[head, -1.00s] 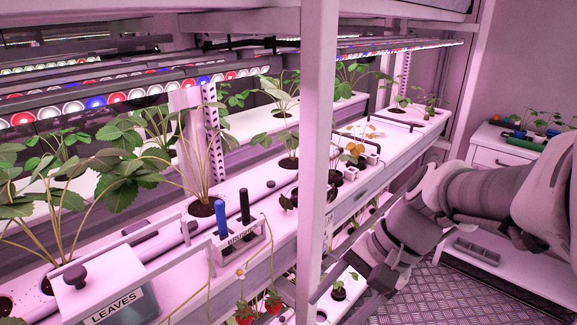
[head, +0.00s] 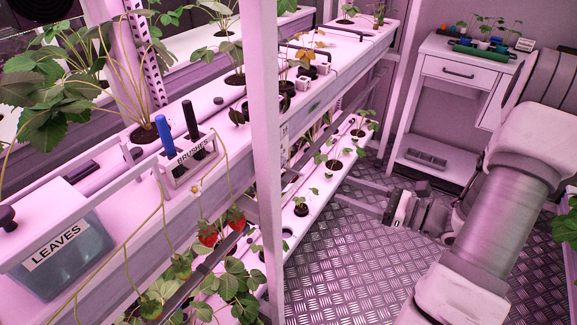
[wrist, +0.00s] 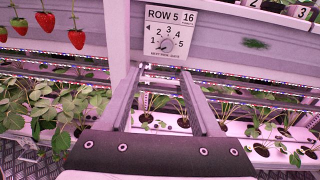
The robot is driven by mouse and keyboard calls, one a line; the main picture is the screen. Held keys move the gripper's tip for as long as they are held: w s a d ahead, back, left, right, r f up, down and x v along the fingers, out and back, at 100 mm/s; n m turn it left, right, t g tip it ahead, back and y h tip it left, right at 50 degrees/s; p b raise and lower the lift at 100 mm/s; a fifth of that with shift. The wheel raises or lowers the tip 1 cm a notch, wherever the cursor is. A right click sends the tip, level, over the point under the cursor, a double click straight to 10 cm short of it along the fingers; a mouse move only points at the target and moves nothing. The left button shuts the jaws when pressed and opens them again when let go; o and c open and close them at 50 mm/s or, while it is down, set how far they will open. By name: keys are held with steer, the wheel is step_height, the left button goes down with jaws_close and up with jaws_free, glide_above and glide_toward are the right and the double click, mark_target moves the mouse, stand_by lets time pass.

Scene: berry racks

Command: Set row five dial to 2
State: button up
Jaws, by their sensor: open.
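The row five dial (wrist: 168,42) is a small grey knob on a white card marked ROW 5, with the numbers 1 to 5 around it. It shows at the top middle of the wrist view, on the rack's front rail. Which number its pointer faces is too small to tell. My gripper (wrist: 163,74) is open and empty, its two fingers reaching up towards the card from below, apart from the dial. In the head view my gripper (head: 402,209) hangs over the aisle to the right of the rack, and the dial's face cannot be made out there.
The rack's white post (head: 268,150) stands in front of the shelves. A LEAVES bin (head: 75,262) and a BRUSHES holder (head: 190,170) sit on the near shelf. Red strawberries (wrist: 76,39) hang at the left. A white cabinet (head: 455,75) stands behind, and the metal floor (head: 330,270) is open.

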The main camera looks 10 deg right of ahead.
mark_target(284, 163)
steer(key=shift+m+t, duration=0.4)
steer(key=x, duration=0.5)
steer(key=b+x, duration=0.1)
steer(key=x, duration=0.5)
steer(key=f+b+x, duration=0.1)
steer(key=x, duration=0.4)
steer(key=shift+w+d+f, duration=0.1)
steer(key=shift+w, duration=0.6)
jaws_close()
